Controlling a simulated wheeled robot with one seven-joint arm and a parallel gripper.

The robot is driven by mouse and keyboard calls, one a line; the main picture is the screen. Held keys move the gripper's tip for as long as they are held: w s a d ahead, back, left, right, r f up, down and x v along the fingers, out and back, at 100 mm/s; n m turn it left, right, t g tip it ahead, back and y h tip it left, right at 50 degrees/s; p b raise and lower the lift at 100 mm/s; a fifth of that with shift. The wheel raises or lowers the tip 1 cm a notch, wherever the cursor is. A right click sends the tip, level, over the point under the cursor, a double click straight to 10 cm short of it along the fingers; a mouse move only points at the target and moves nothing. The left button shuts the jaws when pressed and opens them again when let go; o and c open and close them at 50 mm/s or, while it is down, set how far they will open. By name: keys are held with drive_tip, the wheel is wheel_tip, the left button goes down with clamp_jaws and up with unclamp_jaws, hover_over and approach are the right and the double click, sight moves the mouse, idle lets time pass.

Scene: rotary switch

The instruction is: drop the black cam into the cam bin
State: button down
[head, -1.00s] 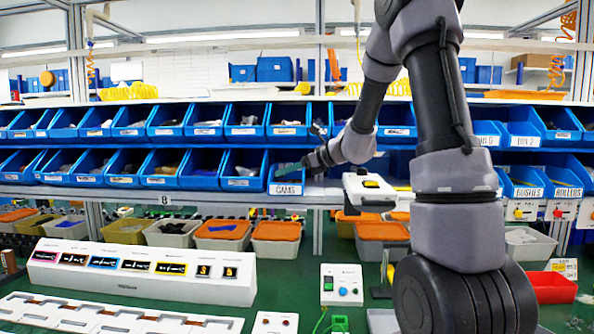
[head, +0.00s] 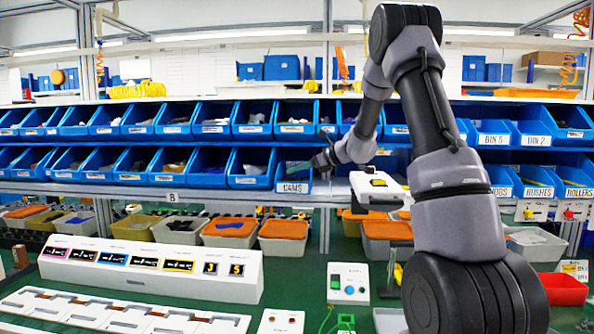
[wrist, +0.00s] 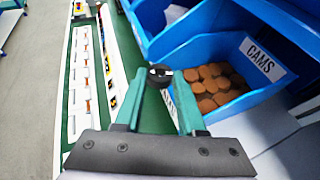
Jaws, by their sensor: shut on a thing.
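In the wrist view, my gripper (wrist: 159,80) has its two teal fingers shut on the black cam (wrist: 160,70), a small dark ring-like piece at the fingertips. The cam bin (wrist: 232,104) is blue, labelled CAMS, and holds several round brown pieces. It lies to the right of the fingers in that view, and the cam is outside its opening. In the head view, my gripper (head: 297,167) is by the front of the cam bin (head: 293,187) in the lower row, partly covering it. The cam is too small to make out there.
Blue bins (head: 206,170) line both rack rows close beside the cam bin. A white box with a yellow top (head: 378,185) stands right of it. A white display panel (head: 150,268) stands on the green bench at left.

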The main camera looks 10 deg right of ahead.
drive_tip(key=shift+w+d+f, duration=0.15)
drive_tip(key=shift+w+d, duration=0.1)
drive_tip(key=shift+w, duration=0.6)
drive_tip(key=shift+w+d+f, duration=0.2)
drive_tip(key=shift+w+d, duration=0.1)
drive_tip(key=shift+w, duration=0.55)
drive_tip(key=shift+w+d+f, duration=0.15)
drive_tip(key=shift+w+d, duration=0.1)
drive_tip(key=shift+w, duration=0.6)
drive_tip(key=shift+c, duration=2.1)
unclamp_jaws()
drive_tip(key=v, duration=1.1)
drive_tip(key=shift+f, duration=0.1)
